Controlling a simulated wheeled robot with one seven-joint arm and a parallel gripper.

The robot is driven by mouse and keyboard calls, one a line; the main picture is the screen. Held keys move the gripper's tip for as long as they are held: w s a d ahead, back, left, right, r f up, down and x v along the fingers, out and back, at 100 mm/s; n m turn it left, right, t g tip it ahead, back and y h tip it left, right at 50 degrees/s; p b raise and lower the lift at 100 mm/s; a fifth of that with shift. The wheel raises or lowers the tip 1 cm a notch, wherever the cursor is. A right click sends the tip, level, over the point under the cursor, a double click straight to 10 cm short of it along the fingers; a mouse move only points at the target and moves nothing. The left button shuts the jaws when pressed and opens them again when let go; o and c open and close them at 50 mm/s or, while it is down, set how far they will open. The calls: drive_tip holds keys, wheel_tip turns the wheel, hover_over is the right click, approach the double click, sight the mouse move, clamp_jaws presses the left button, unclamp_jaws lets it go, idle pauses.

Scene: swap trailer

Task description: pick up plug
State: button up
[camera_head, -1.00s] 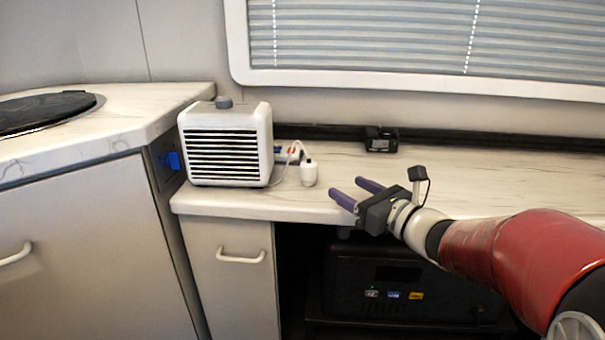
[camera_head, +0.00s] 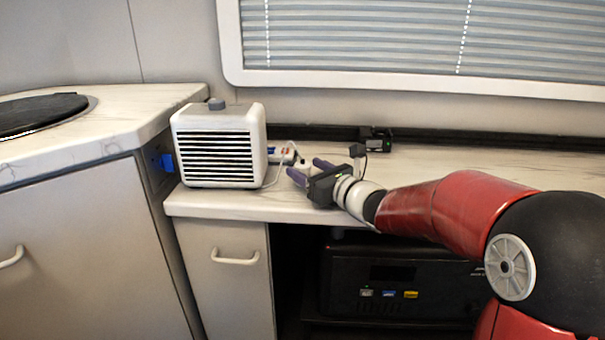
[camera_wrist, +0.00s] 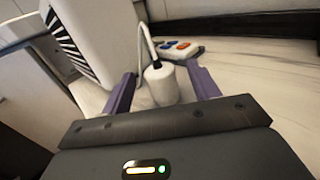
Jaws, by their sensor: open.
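The white plug (camera_wrist: 161,82) stands upright on the counter, with a white cable rising from its top. In the wrist view it lies between the two purple fingers of my gripper (camera_wrist: 163,90), with a gap on each side. In the head view the plug (camera_head: 303,169) is partly hidden behind the fingers of my gripper (camera_head: 305,170). My gripper is open and appears to hold nothing. Whether a finger touches the plug cannot be told.
A white heater-like box (camera_head: 218,145) stands close on the left, joined to the cable. A small panel with coloured buttons (camera_wrist: 178,48) lies behind the plug. A small black device (camera_head: 376,138) sits at the back. The counter (camera_head: 470,180) to the right is clear.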

drive_tip(key=shift+c, duration=0.3)
drive_tip(key=c, duration=1)
